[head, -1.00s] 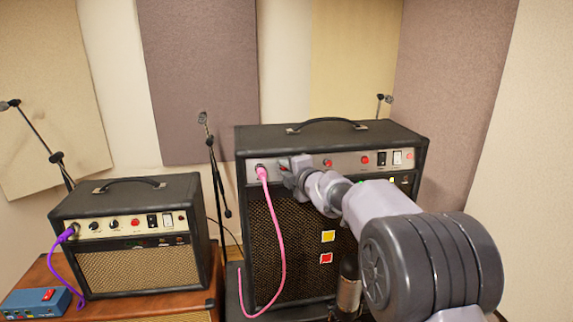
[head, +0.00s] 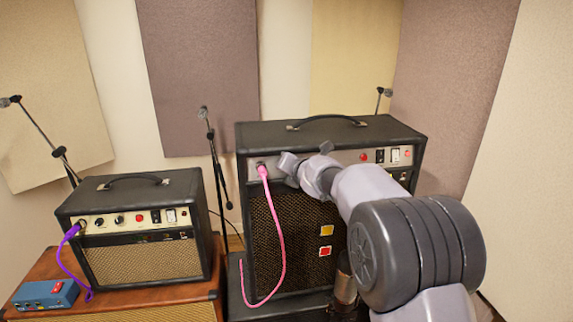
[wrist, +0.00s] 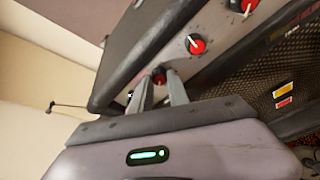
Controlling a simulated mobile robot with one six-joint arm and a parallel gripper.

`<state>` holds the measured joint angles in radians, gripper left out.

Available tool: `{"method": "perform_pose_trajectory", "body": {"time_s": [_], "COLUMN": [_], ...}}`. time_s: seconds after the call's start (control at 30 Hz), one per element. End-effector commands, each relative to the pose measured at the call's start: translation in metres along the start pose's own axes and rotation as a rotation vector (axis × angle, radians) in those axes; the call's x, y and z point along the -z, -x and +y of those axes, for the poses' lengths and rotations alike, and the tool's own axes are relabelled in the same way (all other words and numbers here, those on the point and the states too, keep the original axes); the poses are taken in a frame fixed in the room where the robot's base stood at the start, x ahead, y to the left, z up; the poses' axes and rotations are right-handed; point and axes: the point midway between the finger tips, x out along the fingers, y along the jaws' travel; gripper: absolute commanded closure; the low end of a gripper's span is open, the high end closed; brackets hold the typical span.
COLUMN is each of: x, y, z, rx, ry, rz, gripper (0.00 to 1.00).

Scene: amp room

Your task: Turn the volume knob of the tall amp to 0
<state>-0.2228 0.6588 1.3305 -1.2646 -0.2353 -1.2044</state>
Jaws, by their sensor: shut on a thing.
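The tall amp (head: 330,138) is black with a grey control panel and stands at the centre of the head view; its panel also shows in the wrist view (wrist: 218,30). My gripper (head: 287,166) is at the panel's left part, just right of the pink cable's plug. In the wrist view my two fingers (wrist: 159,82) are closed around a red knob (wrist: 159,76), mostly hidden between them. Its pointer and scale cannot be read, and no label shows it to be the volume knob. Another red knob with a white pointer (wrist: 196,44) is beside it, free.
A pink cable (head: 280,235) hangs down the amp's front close to my gripper. A smaller amp (head: 140,265) with a purple cable (head: 65,240) stands at left on a brown cabinet. A microphone stand (head: 217,175) rises between the amps.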

Motion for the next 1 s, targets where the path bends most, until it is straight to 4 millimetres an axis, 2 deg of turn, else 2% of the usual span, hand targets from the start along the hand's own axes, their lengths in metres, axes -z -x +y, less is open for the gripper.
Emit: {"method": "perform_pose_trajectory", "body": {"time_s": [0.3, 0.87, 0.9, 1.0], "x": [0.0002, 0.0006, 0.0006, 0.0006], "y": [0.0000, -0.0002, -0.0002, -0.0001], "z": [0.0011, 0.0006, 0.0006, 0.0005], "rx": [0.024, 0.029, 0.029, 0.030], "ry": [0.113, 0.138, 0.138, 0.137], "rz": [0.004, 0.005, 0.005, 0.005], "gripper": [1.00, 1.00, 0.73, 0.57]}}
